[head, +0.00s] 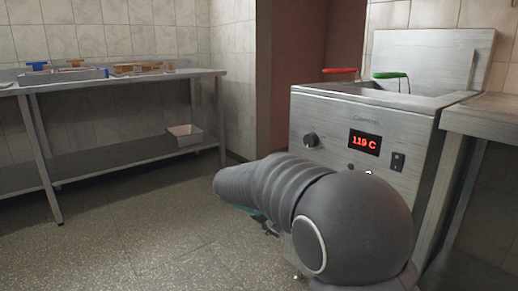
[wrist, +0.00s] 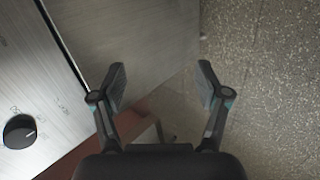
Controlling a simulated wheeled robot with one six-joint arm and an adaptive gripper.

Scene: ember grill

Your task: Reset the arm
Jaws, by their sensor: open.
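My gripper (wrist: 161,85) shows in the wrist view with its two fingers spread apart and nothing between them. Bare grey metal and speckled floor lie behind the fingers. The front panel of the fryer, with a black knob (wrist: 19,131), is at the left of the wrist view, apart from the fingers. In the head view my grey arm is folded low in front of the fryer (head: 330,115), and the gripper is mostly hidden behind the arm.
The fryer has a display reading 119 C (head: 364,143) and baskets with a red handle (head: 340,70) and a green handle (head: 389,75). A steel table (head: 130,82) with trays stands at the left. Another steel counter (head: 490,115) is at the right. The floor (head: 140,235) at the left is clear.

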